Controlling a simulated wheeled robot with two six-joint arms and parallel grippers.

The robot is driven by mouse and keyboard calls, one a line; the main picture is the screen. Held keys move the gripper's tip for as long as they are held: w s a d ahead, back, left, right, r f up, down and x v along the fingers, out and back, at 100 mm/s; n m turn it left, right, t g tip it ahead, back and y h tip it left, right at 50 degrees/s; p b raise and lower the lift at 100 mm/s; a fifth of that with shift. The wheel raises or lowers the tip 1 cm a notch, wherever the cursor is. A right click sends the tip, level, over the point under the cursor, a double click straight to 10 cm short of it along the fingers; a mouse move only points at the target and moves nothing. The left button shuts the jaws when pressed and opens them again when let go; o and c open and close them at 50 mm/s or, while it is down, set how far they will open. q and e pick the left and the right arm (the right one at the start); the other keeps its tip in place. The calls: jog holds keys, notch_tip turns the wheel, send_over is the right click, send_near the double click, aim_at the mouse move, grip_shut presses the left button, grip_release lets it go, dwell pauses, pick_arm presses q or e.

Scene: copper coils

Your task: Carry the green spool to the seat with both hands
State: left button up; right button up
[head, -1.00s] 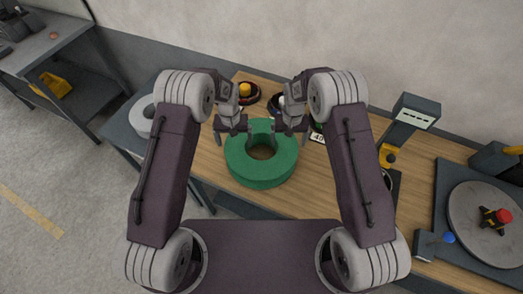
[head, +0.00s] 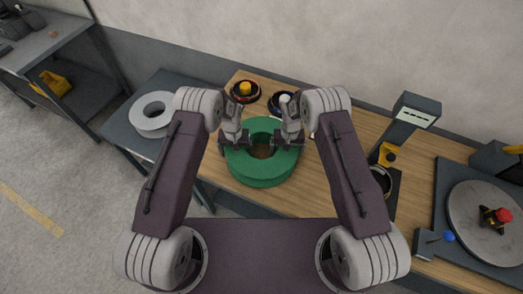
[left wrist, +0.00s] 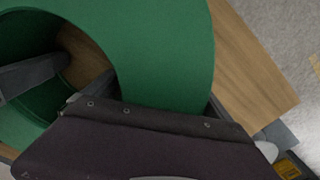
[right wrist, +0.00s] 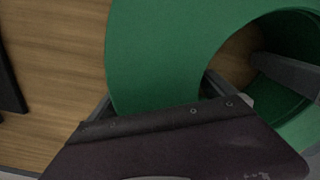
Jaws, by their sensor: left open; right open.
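The green spool (head: 262,176), a thick ring with a central hole, lies flat on the wooden table. My left gripper (head: 238,145) is open at the ring's left side. In the left wrist view the green ring wall (left wrist: 165,50) lies between its fingers, one finger in the hole and one outside. My right gripper (head: 288,142) is open at the ring's right side. The right wrist view shows the ring wall (right wrist: 160,50) between its fingers in the same way. Whether the fingers touch the ring I cannot tell. The seat cannot be made out for certain.
A grey ring (head: 152,112) lies on a dark side table at left. Posts with yellow (head: 245,89) and white (head: 284,99) tops stand behind the spool. A grey upright device (head: 408,122) and a round turntable (head: 485,222) with a red knob are at right.

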pick_arm(q)
grip_shut()
pick_arm(e)
grip_shut()
pick_arm(q)
jog(key=shift+w+r, duration=0.1)
jog(key=shift+r, duration=0.05)
pick_arm(e)
jog(key=shift+w+r, duration=0.1)
jog(key=shift+r, duration=0.05)
